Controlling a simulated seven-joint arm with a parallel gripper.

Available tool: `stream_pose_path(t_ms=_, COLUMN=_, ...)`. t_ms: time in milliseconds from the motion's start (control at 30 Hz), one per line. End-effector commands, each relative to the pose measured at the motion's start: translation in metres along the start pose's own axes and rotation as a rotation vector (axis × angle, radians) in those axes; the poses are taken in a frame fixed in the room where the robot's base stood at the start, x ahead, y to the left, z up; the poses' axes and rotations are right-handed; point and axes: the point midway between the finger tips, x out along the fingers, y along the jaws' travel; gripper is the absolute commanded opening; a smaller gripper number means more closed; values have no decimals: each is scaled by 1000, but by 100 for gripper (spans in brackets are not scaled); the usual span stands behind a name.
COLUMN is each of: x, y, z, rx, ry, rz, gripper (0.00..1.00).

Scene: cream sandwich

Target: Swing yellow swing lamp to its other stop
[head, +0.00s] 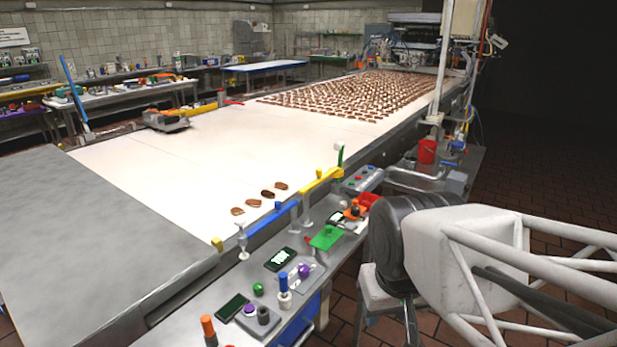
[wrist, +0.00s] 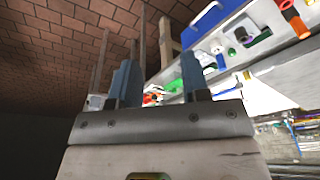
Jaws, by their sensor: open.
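No thing is plainly a yellow swing lamp at this size. A yellow bar (head: 320,181) stands on the near edge of the conveyor in the head view, in line with a blue bar (head: 272,221); I cannot tell whether it is the lamp. A small yellow block (head: 217,243) sits further left along the same edge. My gripper (wrist: 158,82) is open and empty, with two blue-grey fingers apart in the wrist view. My arm is at the right of the head view, right of the side bench and apart from the yellow bar.
The white conveyor (head: 150,170) carries a few brown biscuits (head: 267,193) nearby and many further back. The side bench holds a green plate (head: 326,238), dark displays (head: 281,259), coloured knobs and a red container (head: 427,151). Brick floor lies right of the bench.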

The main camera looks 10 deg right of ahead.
Motion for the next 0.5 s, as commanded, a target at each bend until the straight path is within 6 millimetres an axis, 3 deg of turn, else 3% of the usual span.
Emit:
stream_pose_path(t_ms=267, x=-3, y=0, z=-10, rx=7, ry=-3, rz=0, gripper=48)
stream_pose_path(t_ms=500, x=-14, y=0, z=-49, rx=36, ry=-18, rz=0, gripper=48)
